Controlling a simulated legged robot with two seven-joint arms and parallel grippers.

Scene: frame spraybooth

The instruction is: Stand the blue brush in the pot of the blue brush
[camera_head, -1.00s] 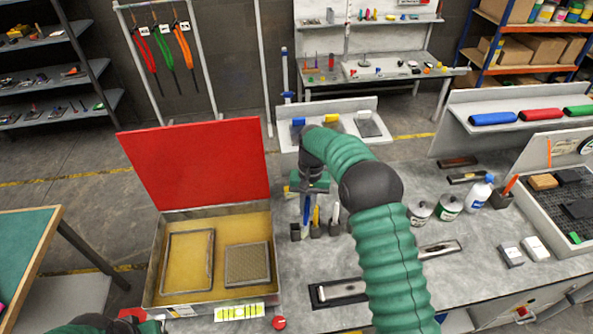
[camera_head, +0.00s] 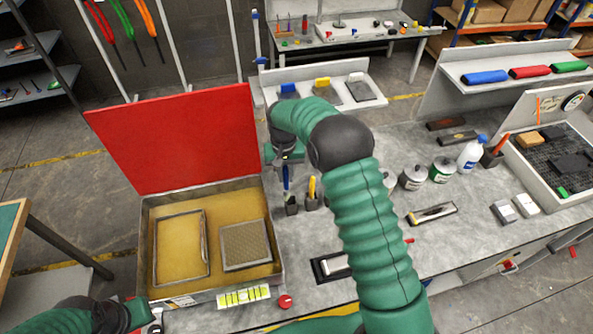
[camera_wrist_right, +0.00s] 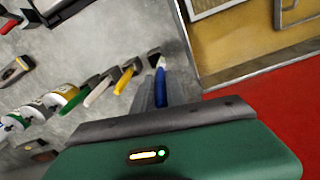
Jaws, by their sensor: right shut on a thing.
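My right gripper (camera_head: 285,158) is shut on the blue brush (camera_head: 286,178) and holds it nearly upright, working end down. The brush's lower end is at the mouth of a small dark pot (camera_head: 291,208), the leftmost of the row. I cannot tell whether the end is inside or just above it. In the right wrist view, the blue brush (camera_wrist_right: 160,84) runs from between the fingers (camera_wrist_right: 158,92) toward that pot (camera_wrist_right: 154,56). My left gripper (camera_head: 133,314) is low at the left, in front of the shallow box; its jaws do not show clearly.
A yellow-handled brush (camera_head: 312,187) stands in the neighbouring pot (camera_head: 311,203). Cans (camera_head: 413,177) and a bottle (camera_head: 472,153) stand right.

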